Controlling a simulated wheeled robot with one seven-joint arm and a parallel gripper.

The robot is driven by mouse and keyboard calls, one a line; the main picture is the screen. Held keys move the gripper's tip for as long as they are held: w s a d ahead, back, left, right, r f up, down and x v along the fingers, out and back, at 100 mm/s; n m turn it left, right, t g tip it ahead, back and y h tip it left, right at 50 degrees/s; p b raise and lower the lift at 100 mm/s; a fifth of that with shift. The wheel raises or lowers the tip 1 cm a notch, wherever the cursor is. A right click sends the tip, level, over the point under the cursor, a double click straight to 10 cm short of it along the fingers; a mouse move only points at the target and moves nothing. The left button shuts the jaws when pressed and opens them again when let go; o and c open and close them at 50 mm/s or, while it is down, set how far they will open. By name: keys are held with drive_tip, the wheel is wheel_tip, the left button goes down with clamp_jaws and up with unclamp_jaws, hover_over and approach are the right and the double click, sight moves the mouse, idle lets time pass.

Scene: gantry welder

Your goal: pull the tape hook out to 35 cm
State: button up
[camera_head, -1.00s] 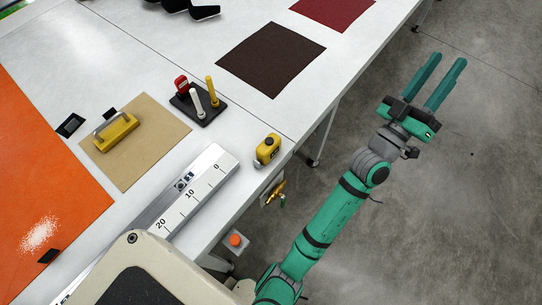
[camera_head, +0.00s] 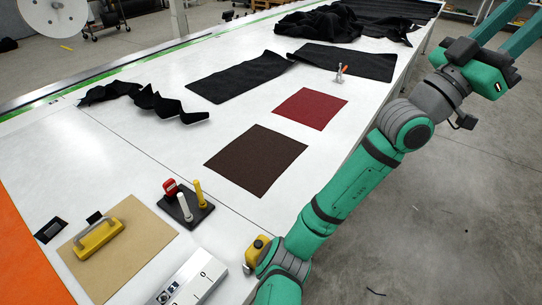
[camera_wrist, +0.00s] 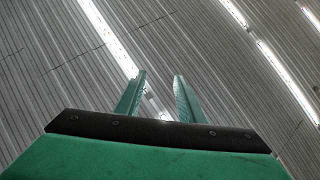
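The yellow tape measure (camera_head: 257,250) stands near the front edge of the white table, partly hidden behind my arm. Its hook cannot be made out. My gripper (camera_head: 513,22) is raised at the upper right of the head view, far from the tape and beyond the table's edge. In the wrist view my gripper (camera_wrist: 160,92) has its two green fingers apart with nothing between them, pointing toward the ceiling.
Brown (camera_head: 256,160) and red (camera_head: 310,108) cloth squares lie farther back. Open floor (camera_head: 440,220) is to the right.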

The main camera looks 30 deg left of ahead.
drive_tip(key=m+g, duration=0.2)
drive_tip(key=n+g+y, duration=0.9)
drive_tip(key=g+y, duration=0.8)
drive_tip(key=y, duration=0.4)
hover_over(246, 266)
wheel_tip(246, 266, down, 47)
wheel_tip(246, 266, down, 10)
drive_tip(key=shift+c, duration=0.6)
clamp_jaws()
